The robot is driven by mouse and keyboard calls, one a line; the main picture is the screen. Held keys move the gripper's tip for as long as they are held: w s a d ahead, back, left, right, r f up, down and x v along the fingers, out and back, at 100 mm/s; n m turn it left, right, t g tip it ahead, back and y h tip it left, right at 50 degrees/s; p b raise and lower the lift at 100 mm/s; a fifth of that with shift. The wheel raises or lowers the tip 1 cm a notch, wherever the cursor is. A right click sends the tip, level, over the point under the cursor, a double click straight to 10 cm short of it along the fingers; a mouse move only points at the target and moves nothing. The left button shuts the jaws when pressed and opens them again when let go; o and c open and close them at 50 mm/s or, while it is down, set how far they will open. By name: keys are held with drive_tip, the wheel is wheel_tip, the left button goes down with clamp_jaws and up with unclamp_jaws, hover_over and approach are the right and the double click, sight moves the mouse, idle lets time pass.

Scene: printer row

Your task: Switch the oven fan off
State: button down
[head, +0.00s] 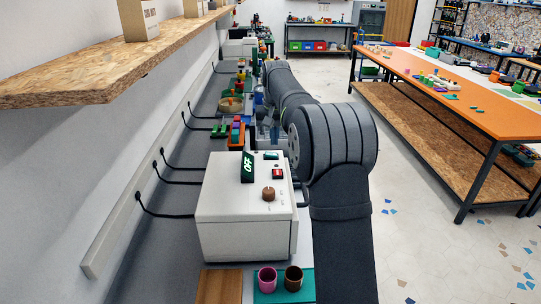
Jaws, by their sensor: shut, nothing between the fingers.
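A white box-shaped unit (237,235) stands on the bench in the head view; I cannot tell for sure that it is the oven. On its top are a dark green plate (247,167) reading OFF, a brown round knob (268,194), a small red switch (278,173) and a small green part (271,155). Which of these belongs to the fan, and the red switch's position, are too small to tell. My arm passes along the box's right side and reaches beyond it. I cannot make out my gripper's fingers; the arm hides that end.
Two cups, purple (267,279) and brown (293,278), stand on a teal mat in front of the box. Coloured items fill the bench behind it. A wooden shelf (105,72) overhangs at left.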

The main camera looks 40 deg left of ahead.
sight(274, 154)
wheel_tip(274, 154, up, 4)
drive_tip(key=shift+f, duration=0.2)
idle(0.4)
drive_tip(key=shift+f, duration=3.55)
drive_tip(key=shift+r, duration=4.1)
drive_tip(key=s+d+m+g+y, duration=0.3)
drive_tip(key=d+m, duration=0.5)
drive_tip(key=m, duration=0.5)
drive_tip(key=shift+s+d+r+g+y, duration=0.15)
drive_tip(key=shift+r+g+y, duration=0.25)
drive_tip(key=shift+y, duration=0.3)
